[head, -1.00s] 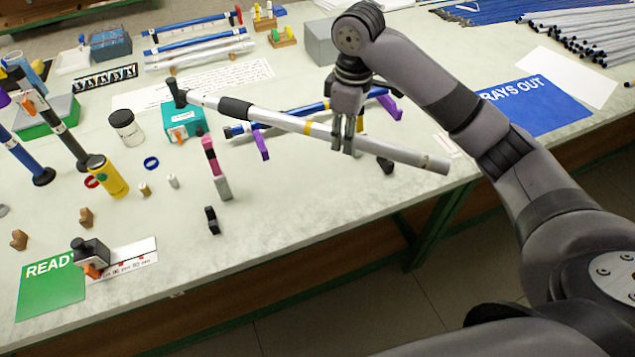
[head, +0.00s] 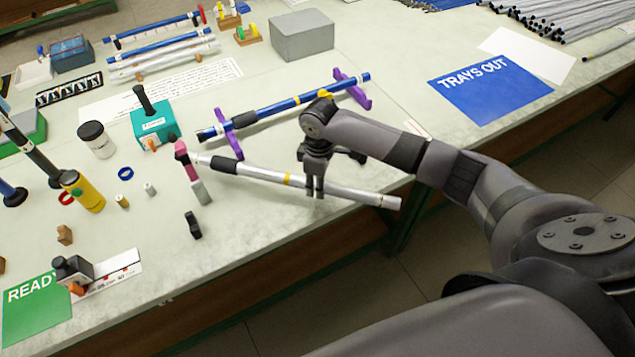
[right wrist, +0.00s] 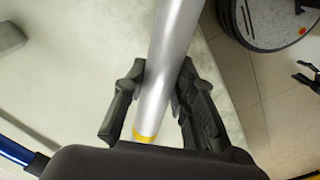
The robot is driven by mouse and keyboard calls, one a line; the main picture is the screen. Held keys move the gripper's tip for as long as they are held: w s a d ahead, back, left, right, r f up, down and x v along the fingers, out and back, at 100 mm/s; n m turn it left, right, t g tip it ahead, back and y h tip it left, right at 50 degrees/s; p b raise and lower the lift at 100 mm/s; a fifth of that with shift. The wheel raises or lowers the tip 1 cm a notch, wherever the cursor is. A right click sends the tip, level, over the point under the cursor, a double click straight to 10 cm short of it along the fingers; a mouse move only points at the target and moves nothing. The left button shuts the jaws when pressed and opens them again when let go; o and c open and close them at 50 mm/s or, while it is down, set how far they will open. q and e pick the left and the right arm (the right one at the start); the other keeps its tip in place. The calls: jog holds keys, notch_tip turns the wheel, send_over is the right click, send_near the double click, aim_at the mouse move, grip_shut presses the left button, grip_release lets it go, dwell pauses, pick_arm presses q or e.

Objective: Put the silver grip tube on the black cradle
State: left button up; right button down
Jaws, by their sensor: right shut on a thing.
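My right gripper (head: 315,190) is shut on the silver grip tube (head: 350,194), a silver tube with a black grip section and a yellow band. The tube slants above the bench, its right end near the front edge. The right wrist view shows the tube (right wrist: 172,55) between the fingers (right wrist: 155,100), with the yellow band close to the palm. A black support (head: 193,224) stands below the tube to the left. A similar black piece (head: 354,156) shows beside my gripper, partly hidden; these look like the black cradle's two supports.
A blue tube (head: 290,105) lies on purple supports (head: 361,96) behind. A teal box (head: 153,123) and yellow cylinder (head: 84,192) are left. Bench front centre is clear.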

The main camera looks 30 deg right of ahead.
jog(key=shift+f, duration=0.2)
jog(key=shift+f, duration=0.15)
jog(key=shift+f, duration=0.4)
jog(key=c, duration=1.3)
grip_release()
notch_tip(320, 180, up, 13)
jog(key=b, duration=0.1)
